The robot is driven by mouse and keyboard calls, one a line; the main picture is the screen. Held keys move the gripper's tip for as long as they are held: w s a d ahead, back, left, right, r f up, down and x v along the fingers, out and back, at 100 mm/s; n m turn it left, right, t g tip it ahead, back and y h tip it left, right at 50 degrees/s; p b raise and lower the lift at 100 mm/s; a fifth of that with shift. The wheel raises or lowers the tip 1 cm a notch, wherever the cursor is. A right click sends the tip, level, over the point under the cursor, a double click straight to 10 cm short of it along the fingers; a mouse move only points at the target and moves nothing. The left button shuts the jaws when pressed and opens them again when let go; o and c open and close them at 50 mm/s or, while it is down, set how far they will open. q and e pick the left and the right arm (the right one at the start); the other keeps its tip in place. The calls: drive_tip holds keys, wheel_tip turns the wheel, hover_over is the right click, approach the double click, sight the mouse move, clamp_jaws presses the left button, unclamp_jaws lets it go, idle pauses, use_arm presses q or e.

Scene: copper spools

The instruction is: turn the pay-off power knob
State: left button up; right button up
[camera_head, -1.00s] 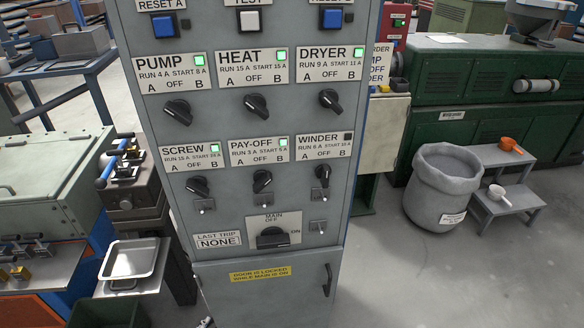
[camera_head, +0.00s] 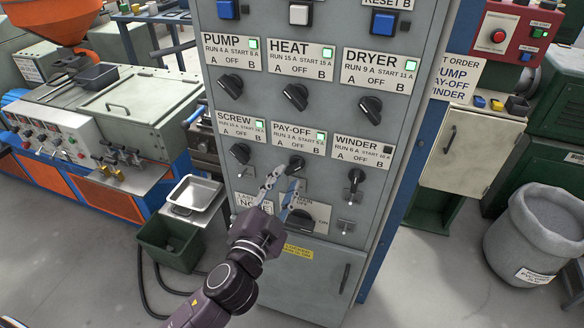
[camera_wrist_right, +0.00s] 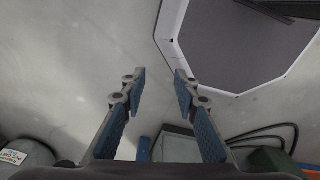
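The pay-off knob (camera_head: 293,162) is a black rotary knob on the grey control cabinet (camera_head: 325,262), below the PAY-OFF label (camera_head: 298,137) with its lit green lamp. Its top shows, tilted off vertical; exact setting cannot be told. My left gripper (camera_head: 282,180) is open, its two fingers apart, just below and in front of this knob. Whether the fingertips touch it cannot be told. The fingers partly cover the panel above the MAIN switch (camera_head: 300,221). My right gripper (camera_wrist_right: 160,82) is open and empty in the right wrist view, over bare floor.
The screw knob (camera_head: 239,153) and winder knob (camera_head: 356,176) sit close on either side. Small metal toggles lie under the knobs. A metal tray (camera_head: 192,194) and green bin (camera_head: 170,243) stand left of the cabinet, a grey sack (camera_head: 535,235) at right.

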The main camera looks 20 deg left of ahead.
sight(292, 172)
use_arm(q)
drive_tip(key=w, duration=0.2)
drive_tip(key=shift+w+d+r+p, duration=0.1)
drive_tip(key=shift+w+d+p, duration=0.15)
drive_tip(key=shift+w+p, duration=0.1)
drive_tip(key=shift+w+d, duration=0.1)
drive_tip(key=shift+w, duration=0.5)
use_arm(e)
drive_tip(key=shift+d+r, duration=0.35)
drive_tip(key=shift+d, duration=0.2)
drive_tip(key=shift+d+r, duration=0.3)
drive_tip(key=shift+d, duration=0.25)
use_arm(q)
drive_tip(key=shift+c, duration=0.3)
